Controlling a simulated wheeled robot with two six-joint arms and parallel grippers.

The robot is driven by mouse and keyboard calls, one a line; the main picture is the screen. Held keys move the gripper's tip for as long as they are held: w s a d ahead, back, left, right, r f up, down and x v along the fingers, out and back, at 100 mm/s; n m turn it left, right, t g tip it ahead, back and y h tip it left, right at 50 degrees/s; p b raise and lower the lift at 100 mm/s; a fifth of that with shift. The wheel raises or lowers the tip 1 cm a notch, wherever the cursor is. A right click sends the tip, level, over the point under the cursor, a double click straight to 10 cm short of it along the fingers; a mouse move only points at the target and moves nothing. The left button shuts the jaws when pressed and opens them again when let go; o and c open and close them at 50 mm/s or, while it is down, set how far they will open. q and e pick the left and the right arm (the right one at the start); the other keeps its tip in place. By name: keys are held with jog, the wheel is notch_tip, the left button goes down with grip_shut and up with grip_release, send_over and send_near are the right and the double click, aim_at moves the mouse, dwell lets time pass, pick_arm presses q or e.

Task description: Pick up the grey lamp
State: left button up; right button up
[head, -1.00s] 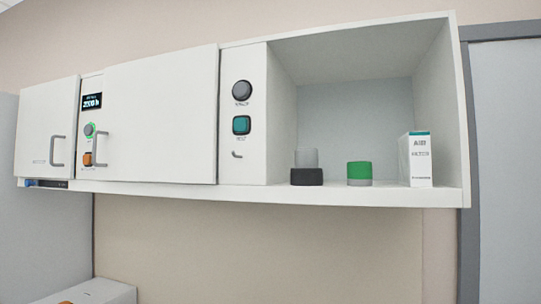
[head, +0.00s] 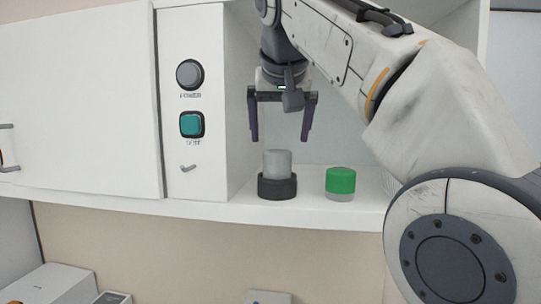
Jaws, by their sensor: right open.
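The grey lamp (head: 277,164) is a short grey cylinder. It shows just above a dark round base (head: 277,187) on the shelf of the open compartment; I cannot tell whether it sits in the base or on it. My right gripper (head: 279,138) is open and empty, pointing down above the lamp, its two dark fingers spread to either side. The fingertips appear higher than the lamp's top. My left gripper is not in view.
A green-topped cylinder (head: 340,183) stands on the shelf to the right of the lamp. The compartment's left wall panel (head: 192,95) carries a round knob, a teal button and a small hook. My right arm hides the compartment's right part.

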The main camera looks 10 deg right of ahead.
aim_at(277, 151)
jog(key=x, duration=0.5)
jog(key=shift+w+a+r, duration=0.1)
jog(key=shift+a, duration=0.3)
jog(key=x, duration=0.1)
jog(key=p+x, duration=0.1)
jog(key=x, duration=0.2)
jog(key=shift+w+d, duration=0.25)
jog(key=shift+d, duration=0.05)
jog(key=shift+w+f, duration=0.2)
jog(key=shift+f, duration=0.2)
jog(key=c, duration=1.4)
jog(key=shift+o, duration=0.2)
jog(key=shift+r, duration=0.15)
